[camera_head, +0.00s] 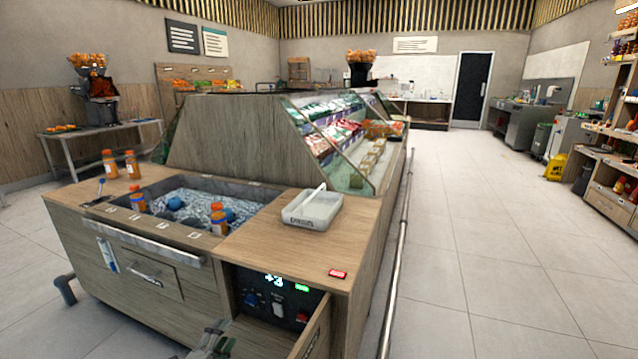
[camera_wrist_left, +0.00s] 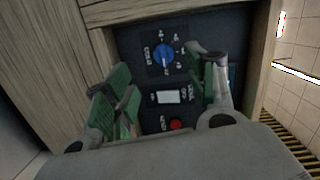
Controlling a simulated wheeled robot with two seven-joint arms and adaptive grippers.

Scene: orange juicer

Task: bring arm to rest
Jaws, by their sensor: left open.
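My left gripper (camera_head: 212,338) is at the bottom edge of the head view, in front of the wooden counter (camera_head: 120,285). In the left wrist view its two green-padded fingers (camera_wrist_left: 165,92) stand apart with nothing visible between them. They face a dark control panel (camera_wrist_left: 135,45) with a blue knob (camera_wrist_left: 163,55), a white switch (camera_wrist_left: 169,97) and a red button (camera_wrist_left: 176,124). My right gripper is not in view.
An open wooden door (camera_head: 312,330) stands to the right of the panel. An ice basin (camera_head: 258,192) with orange bottles and a white tray (camera_head: 312,208) are on the counter. A metal rail (camera_head: 398,260) runs along the right side. The tiled floor (camera_head: 500,250) beyond is clear.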

